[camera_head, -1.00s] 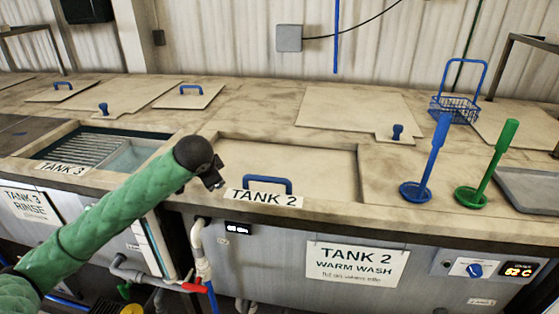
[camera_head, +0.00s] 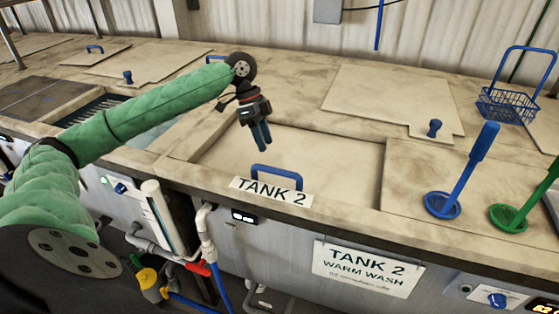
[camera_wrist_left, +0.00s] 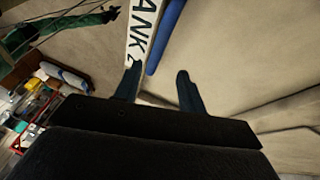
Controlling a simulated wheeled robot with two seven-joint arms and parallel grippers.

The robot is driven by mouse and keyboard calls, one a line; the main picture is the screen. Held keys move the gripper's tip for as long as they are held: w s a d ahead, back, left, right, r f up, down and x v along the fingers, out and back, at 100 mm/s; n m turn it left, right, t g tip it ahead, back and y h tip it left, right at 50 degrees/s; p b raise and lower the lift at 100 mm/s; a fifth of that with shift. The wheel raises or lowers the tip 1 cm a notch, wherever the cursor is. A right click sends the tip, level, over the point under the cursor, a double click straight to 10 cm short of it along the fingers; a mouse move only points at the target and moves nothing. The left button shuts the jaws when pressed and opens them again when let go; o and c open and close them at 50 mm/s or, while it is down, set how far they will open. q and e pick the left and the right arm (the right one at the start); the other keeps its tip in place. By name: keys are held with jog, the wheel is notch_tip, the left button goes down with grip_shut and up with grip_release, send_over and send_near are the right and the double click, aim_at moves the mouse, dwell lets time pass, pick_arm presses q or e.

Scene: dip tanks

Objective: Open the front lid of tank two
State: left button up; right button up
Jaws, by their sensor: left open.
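The front lid of tank two (camera_head: 330,165) is a beige panel lying flat and closed in its recess. Its blue handle (camera_head: 278,176) stands at the front edge, behind the TANK 2 label (camera_head: 270,191). My left gripper (camera_head: 262,146) is above the lid, behind the handle, fingers pointing down, open and empty. In the left wrist view its two fingers (camera_wrist_left: 157,85) are apart, with the blue handle (camera_wrist_left: 165,38) and the label (camera_wrist_left: 142,30) beyond them. The handle is not between the fingers. My right gripper is not in view.
A rear lid with a blue knob (camera_head: 435,128) lies behind. A blue strainer (camera_head: 442,204), a green strainer (camera_head: 510,217) and a blue wire basket (camera_head: 508,103) stand to the right. Tank three's open bay (camera_head: 95,110) is partly behind my left arm.

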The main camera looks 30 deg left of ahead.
pick_arm(q)
jog(key=shift+m, duration=0.5)
jog(key=p+x, duration=0.1)
jog(key=x, duration=0.2)
jog(key=p+x, duration=0.2)
jog(key=x, duration=0.1)
jog(key=shift+s+d, duration=0.15)
jog(key=shift+s, duration=0.1)
jog(key=shift+d+f, duration=0.25)
jog(key=shift+f, duration=0.45)
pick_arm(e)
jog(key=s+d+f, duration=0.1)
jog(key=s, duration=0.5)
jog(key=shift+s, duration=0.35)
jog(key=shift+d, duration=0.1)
pick_arm(q)
grip_shut()
